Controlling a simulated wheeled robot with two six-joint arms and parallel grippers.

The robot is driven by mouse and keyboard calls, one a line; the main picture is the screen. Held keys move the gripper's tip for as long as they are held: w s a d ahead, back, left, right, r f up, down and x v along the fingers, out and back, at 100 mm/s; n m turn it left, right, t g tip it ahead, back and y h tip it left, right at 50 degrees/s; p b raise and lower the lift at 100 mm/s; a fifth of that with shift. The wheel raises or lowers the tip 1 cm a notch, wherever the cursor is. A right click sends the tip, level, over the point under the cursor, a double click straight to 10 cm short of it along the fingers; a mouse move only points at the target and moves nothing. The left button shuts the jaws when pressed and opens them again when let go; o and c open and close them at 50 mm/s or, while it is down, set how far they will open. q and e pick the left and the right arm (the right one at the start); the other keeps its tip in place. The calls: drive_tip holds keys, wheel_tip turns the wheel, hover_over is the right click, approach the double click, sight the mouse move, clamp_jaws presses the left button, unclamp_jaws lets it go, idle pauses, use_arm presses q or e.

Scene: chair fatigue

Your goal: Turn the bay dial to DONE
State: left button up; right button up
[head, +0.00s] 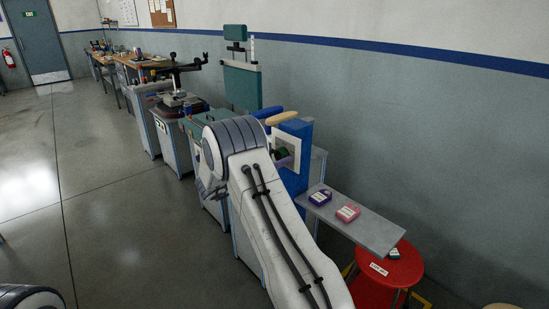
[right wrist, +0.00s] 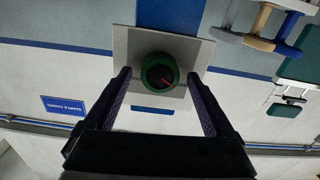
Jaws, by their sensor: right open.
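The bay dial (right wrist: 160,73) is a round green knob with a dark centre and a red pointer mark, on a light grey square plate (right wrist: 125,45). The pointer slants toward the right in the right wrist view; I cannot read any position labels there. My right gripper (right wrist: 160,78) is open, its two dark fingers on either side of the dial, apart from it in that picture. My left gripper is out of view.
A grey shelf (head: 370,230) beside the post holds a purple item (head: 320,197) and a pink item (head: 348,212). A red stool (head: 388,272) stands below its end. Chair test rigs (head: 180,100) line the wall behind. The floor at left is clear.

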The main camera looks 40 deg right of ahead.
drive_tip(key=c, duration=1.4)
drive_tip(key=shift+f+m+b, duration=0.2)
drive_tip(key=shift+m+b, duration=1.95)
drive_tip(key=shift+m, duration=0.25)
drive_tip(key=m+b, duration=0.8)
drive_tip(key=shift+s+f+b, duration=0.15)
drive_tip(key=shift+f+b, duration=0.05)
drive_tip(key=shift+b, duration=0.2)
drive_tip(key=m+b, duration=0.8)
drive_tip(key=b, duration=0.2)
drive_tip(key=shift+m+b, duration=0.4)
drive_tip(key=shift+r+m+b, duration=0.1)
drive_tip(key=shift+m+b, duration=1.1)
drive_tip(key=o, duration=1.4)
drive_tip(key=shift+r, duration=0.1)
